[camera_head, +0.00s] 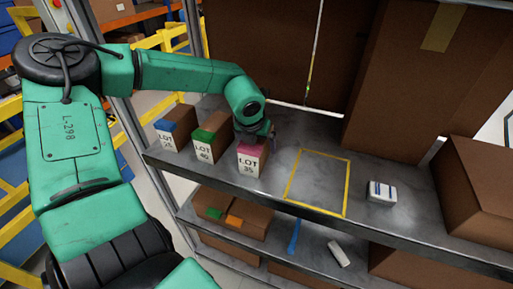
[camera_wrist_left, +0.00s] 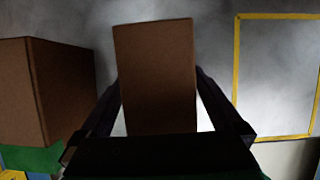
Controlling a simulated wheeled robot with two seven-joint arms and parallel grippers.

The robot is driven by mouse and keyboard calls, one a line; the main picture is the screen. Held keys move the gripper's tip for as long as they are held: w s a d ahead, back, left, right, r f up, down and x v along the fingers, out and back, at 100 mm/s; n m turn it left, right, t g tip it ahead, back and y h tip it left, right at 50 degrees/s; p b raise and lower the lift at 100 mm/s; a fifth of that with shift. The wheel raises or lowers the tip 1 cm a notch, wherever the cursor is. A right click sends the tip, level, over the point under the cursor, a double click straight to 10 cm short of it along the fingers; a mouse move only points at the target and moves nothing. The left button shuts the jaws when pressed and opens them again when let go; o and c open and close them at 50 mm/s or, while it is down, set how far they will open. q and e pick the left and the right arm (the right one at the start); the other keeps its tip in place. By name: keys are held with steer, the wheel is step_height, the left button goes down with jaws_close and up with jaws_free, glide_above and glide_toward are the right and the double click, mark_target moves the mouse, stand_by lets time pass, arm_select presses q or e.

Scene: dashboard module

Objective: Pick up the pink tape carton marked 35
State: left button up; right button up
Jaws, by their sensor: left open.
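The carton with pink tape, marked LOT 35 (camera_head: 250,161), stands on the grey metal shelf near its front edge, to the right of two similar cartons. My left gripper (camera_head: 260,133) is above and behind its top in the head view. In the left wrist view the brown carton top (camera_wrist_left: 157,75) lies between the two dark fingers of my open left gripper (camera_wrist_left: 160,115), with a finger on each side. I cannot tell whether either finger touches it. The carton's pink tape is hidden in the wrist view. My right gripper is not in view.
A green-tape carton marked LOT 40 (camera_head: 207,142) stands close on the left, with a blue-tape carton (camera_head: 168,133) beyond it. A yellow outlined rectangle (camera_head: 347,185) on the shelf is empty. A small white box (camera_head: 381,192) and large brown boxes (camera_head: 408,80) stand right and behind.

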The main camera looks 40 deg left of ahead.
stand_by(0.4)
arm_select(q)
jaws_close()
